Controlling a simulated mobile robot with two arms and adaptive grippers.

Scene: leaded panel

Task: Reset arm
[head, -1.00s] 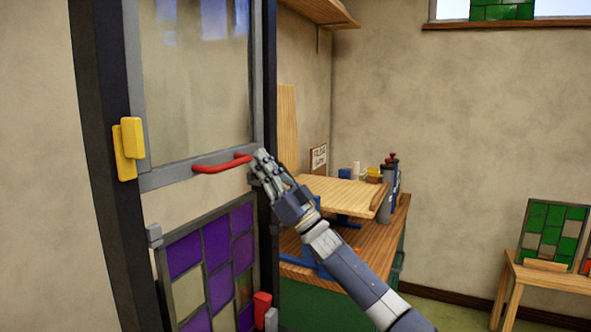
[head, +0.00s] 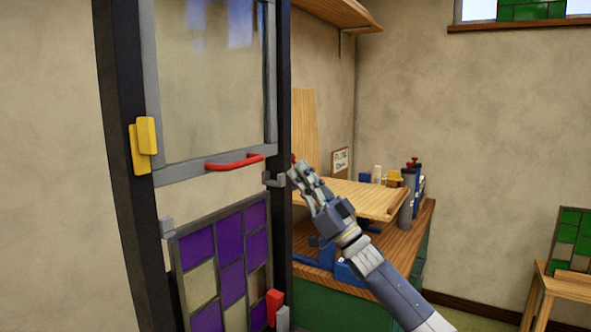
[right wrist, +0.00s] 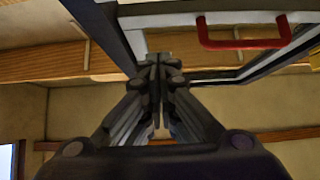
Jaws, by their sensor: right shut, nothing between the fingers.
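My right gripper (head: 299,174) is shut and empty, raised in front of the workbench, just right of the dark frame post. In the right wrist view its fingers (right wrist: 157,62) are together with nothing between them. A red handle (head: 234,161) is on the lower rail of a grey-framed glass sash (head: 205,85), to the left of the gripper and apart from it. The handle also shows in the right wrist view (right wrist: 243,43), right of the fingers. My left gripper is not in view.
A leaded panel with purple panes (head: 203,252) stands below the sash in the dark frame (head: 127,180). A yellow latch (head: 141,147) is on the left post. The wooden workbench (head: 405,247) is behind my right arm. A small table (head: 570,286) stands at right.

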